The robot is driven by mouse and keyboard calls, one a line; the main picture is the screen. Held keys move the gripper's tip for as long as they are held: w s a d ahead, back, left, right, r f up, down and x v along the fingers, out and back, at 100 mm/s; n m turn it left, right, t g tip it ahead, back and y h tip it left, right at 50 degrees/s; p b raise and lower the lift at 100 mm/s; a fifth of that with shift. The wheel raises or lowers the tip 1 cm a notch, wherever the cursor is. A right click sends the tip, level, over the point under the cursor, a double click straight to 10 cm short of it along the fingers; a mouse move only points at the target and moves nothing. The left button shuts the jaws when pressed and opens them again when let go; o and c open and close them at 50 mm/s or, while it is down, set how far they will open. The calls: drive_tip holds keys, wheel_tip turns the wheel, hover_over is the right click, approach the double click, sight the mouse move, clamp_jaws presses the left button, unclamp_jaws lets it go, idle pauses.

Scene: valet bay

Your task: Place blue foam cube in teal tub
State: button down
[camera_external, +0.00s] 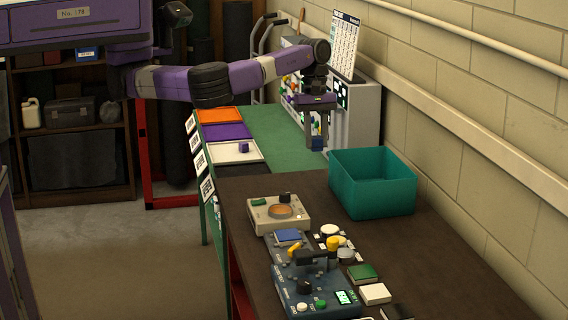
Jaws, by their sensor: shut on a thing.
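The teal tub (373,190) stands upright on the dark table against the wall side. Its top is open, and the part of its inside that shows looks empty. The cube is apart from the tub, beyond its far left corner.
Several small blocks lie nearby. A green table (270,130) with coloured trays lies behind. A grey panel cabinet (358,115) and the block wall (480,120) bound the right.

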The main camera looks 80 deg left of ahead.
drive_tip(key=shift+w+a+r, duration=0.1)
drive_tip(key=shift+a+r, duration=0.15)
drive_tip(key=shift+r, duration=0.05)
drive_tip(key=w+a+r+n+b, duration=0.15)
drive_tip(key=w+a, duration=0.25)
drive_tip(key=w, duration=0.5)
drive_tip(key=w+a+r+n+b, duration=0.1)
drive_tip(key=w+a+r+n, duration=0.15)
drive_tip(key=w, duration=0.65)
drive_tip(key=d+f+n+t, duration=0.1)
drive_tip(key=d+f+n, duration=0.2)
drive_tip(key=d+n, duration=0.35)
drive_tip(key=shift+m+y, duration=0.3)
drive_tip(key=shift+m, duration=0.45)
drive_tip(key=f, duration=0.6)
drive_tip(key=d+f, duration=0.1)
drive_tip(key=f, duration=1.3)
drive_tip(key=shift+w+d+b, duration=0.25)
drive_tip(key=shift+d+b, duration=0.1)
drive_tip(key=shift+d, duration=0.05)
drive_tip(key=shift+f, duration=0.1)
